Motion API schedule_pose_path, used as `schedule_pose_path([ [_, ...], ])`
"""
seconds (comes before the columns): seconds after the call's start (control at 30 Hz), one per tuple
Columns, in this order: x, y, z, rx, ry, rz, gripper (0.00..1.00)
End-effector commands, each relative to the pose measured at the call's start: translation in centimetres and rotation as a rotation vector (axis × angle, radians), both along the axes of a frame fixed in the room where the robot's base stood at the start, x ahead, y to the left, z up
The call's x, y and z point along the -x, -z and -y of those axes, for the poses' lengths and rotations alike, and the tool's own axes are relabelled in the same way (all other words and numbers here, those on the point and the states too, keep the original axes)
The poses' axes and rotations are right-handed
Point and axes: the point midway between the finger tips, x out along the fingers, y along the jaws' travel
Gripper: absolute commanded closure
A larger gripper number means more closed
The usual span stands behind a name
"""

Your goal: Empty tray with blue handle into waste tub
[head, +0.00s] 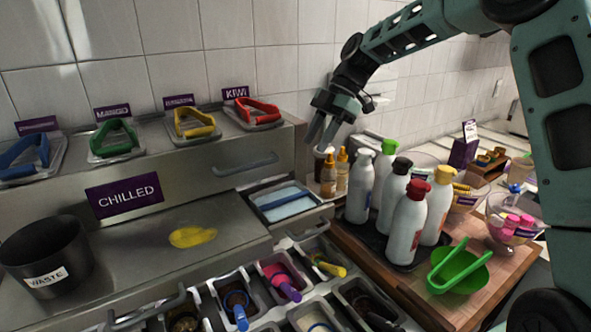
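The tray with the blue handle (25,158) sits at the far left of the raised steel ledge, partly cut off by the picture's edge. Its contents are hard to make out. The black waste tub (75,248), labelled WASTE, stands on the lower steel counter at the left, below that tray. My gripper (321,132) hangs over the middle right, near the back wall, fingers pointing down. Its two fingers are apart with nothing between them. It is far to the right of both the tray and the tub.
Trays with green (114,138), yellow (193,122) and red (258,112) handles share the ledge. A yellow spill (193,237) lies on the counter. Capped bottles (404,232) stand at the right beside a green bowl (458,272). Topping bins with scoops fill the front.

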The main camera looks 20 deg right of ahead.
Motion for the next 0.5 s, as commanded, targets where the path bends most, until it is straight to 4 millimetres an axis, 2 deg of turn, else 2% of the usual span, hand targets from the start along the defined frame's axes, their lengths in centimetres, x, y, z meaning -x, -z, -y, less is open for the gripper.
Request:
schedule_pose_path([
  [0.5, 1.2, 8.1, -5.3, 0.001, -0.001, -0.007, 0.62],
])
